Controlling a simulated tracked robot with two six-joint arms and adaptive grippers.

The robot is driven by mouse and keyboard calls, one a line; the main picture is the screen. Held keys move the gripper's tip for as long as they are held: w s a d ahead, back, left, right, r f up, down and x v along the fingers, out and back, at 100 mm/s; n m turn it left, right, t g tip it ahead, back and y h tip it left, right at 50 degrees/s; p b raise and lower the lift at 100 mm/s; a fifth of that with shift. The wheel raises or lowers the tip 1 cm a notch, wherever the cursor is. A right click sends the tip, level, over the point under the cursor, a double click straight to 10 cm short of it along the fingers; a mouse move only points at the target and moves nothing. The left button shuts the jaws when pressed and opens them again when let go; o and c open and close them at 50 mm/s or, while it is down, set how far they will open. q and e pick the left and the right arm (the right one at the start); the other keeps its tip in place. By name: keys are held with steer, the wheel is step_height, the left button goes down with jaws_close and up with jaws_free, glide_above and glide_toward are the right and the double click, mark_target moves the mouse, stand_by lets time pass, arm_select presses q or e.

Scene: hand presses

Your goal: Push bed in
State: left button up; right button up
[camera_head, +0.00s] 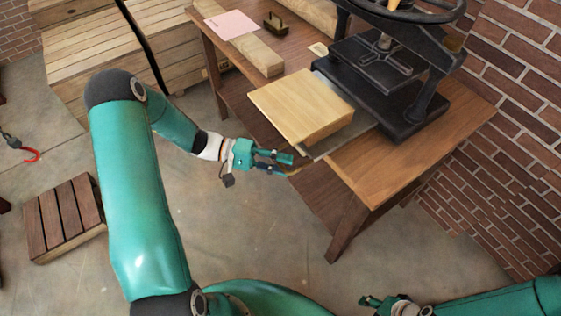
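The black hand press (395,75) stands on a wooden table. Its bed, a flat grey plate (345,143), sticks out at the front left of the press. A light wooden block (300,103) lies on the bed and covers much of it. My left gripper (290,165) is just left of the bed's front edge, below the block's near corner. Its fingers look apart, with nothing seen between them; I cannot tell whether it touches the bed. My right gripper (372,304) is low at the bottom edge, away from the press, partly cut off.
Wooden crates (95,60) stand at the back left. A slatted pallet (65,218) lies on the floor. A brick wall is at right.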

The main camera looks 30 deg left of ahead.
arm_select(q)
jaws_close()
stand_by(0.4)
